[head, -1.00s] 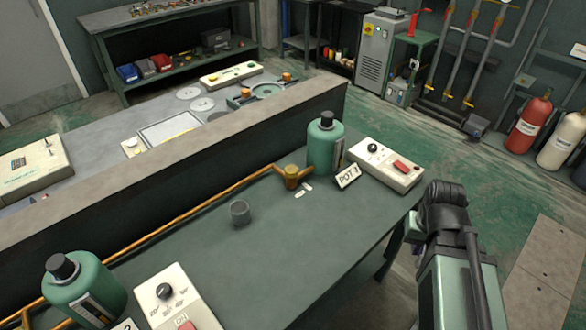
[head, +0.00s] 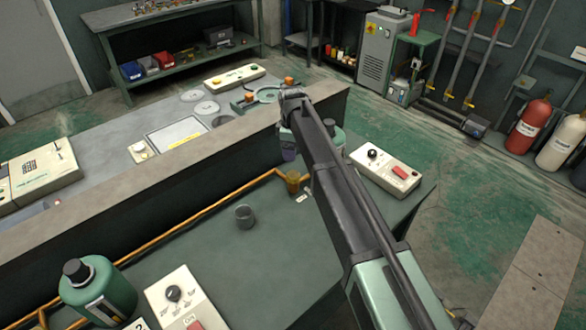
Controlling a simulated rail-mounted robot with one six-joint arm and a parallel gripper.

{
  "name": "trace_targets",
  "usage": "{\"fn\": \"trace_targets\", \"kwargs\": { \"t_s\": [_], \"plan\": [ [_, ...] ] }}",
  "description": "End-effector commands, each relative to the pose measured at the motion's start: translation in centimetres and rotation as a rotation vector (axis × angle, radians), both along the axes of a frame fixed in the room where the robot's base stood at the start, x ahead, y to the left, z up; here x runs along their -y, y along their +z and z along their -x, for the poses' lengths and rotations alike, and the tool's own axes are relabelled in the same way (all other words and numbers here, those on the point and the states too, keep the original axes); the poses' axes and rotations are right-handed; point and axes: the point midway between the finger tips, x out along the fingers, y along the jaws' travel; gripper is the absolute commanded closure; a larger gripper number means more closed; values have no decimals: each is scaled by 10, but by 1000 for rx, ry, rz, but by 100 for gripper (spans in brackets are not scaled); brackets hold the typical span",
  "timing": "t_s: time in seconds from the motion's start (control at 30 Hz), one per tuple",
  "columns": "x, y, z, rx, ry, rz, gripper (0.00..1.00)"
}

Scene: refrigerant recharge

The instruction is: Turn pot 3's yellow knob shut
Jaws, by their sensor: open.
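The brass valve fitting (head: 293,181) sits at the right end of the copper pipe, near the far edge of the green bench (head: 215,270). I cannot make out a separate yellow knob on it. A green pot with a dark cap (head: 331,129) stands just right of it, mostly hidden behind my arm. My gripper (head: 288,152) shows only in part at the left of my arm's far end. It appears above and behind the fitting, apart from it and empty. Its jaws are open, but the fingertips are hard to make out.
A white control box (head: 386,170) with a black dial and red switch stands right of the pot. A second green pot (head: 98,290) and box (head: 178,300) are front left. A raised ledge (head: 190,154) runs behind.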

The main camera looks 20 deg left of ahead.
Motion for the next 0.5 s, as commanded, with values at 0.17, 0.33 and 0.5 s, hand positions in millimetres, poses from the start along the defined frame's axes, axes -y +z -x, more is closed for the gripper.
{"fn": "trace_targets", "kwargs": {
  "t_s": [0.17,0.33,0.5],
  "plan": [
    [3,-1,4,0,159,0,28],
    [4,-10,4,0,158,0,28],
    [5,-41,5,0,157,0,28]
  ]
}}
